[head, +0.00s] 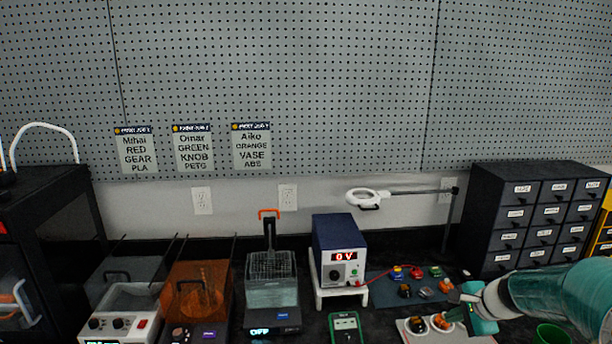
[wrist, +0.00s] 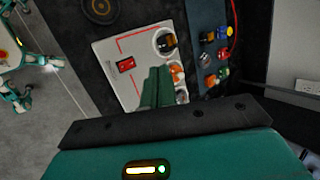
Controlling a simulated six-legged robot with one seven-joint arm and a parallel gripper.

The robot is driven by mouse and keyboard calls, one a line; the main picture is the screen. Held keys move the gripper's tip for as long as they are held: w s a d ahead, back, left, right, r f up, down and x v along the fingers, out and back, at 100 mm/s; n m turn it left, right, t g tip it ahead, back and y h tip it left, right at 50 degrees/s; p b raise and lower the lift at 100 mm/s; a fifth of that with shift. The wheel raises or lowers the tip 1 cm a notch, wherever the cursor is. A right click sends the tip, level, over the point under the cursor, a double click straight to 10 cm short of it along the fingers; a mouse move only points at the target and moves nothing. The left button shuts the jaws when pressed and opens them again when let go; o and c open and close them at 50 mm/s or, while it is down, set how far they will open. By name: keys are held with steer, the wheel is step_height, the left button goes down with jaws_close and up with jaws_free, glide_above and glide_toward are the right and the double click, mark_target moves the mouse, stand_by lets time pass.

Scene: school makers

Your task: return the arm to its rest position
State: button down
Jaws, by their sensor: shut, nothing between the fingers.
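My arm comes in from the right edge of the head view. My gripper (head: 466,296) is above the bench at the lower right, near the white tray. In the wrist view my gripper's green fingers (wrist: 158,88) are together with nothing between them, over the white tray (wrist: 112,62). The same white tray (head: 415,337) shows partly at the bottom of the head view, with small orange and dark parts in round holders. I cannot tell from these views how high the fingers are above it.
A blue mat (head: 381,293) with small coloured parts lies behind the tray. A power supply (head: 338,240) reading 0 V stands left of it. A black drawer cabinet (head: 488,226) stands at the right, and a green cup (head: 550,334) is below my arm. A lamp (head: 367,197) reaches over the bench.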

steer(key=s+a+r+n+g+h, duration=0.1)
steer(key=s+a+r+n, duration=0.4)
steer(key=a, duration=0.4)
steer(key=s+a+r+n+g+h, duration=0.1)
steer(key=s+a+r+n, duration=0.4)
steer(key=a, duration=0.4)
steer(key=s+a+r+n, duration=0.1)
steer(key=s+a+n, duration=0.1)
steer(key=s, duration=0.4)
steer(key=s+a+r+n+t, duration=0.1)
steer(key=s+a+n, duration=0.2)
steer(key=s+n, duration=0.2)
steer(key=s, duration=0.2)
steer(key=shift+s+a+r+n, duration=0.3)
steer(key=shift+a+r, duration=0.05)
steer(key=shift+r, duration=0.05)
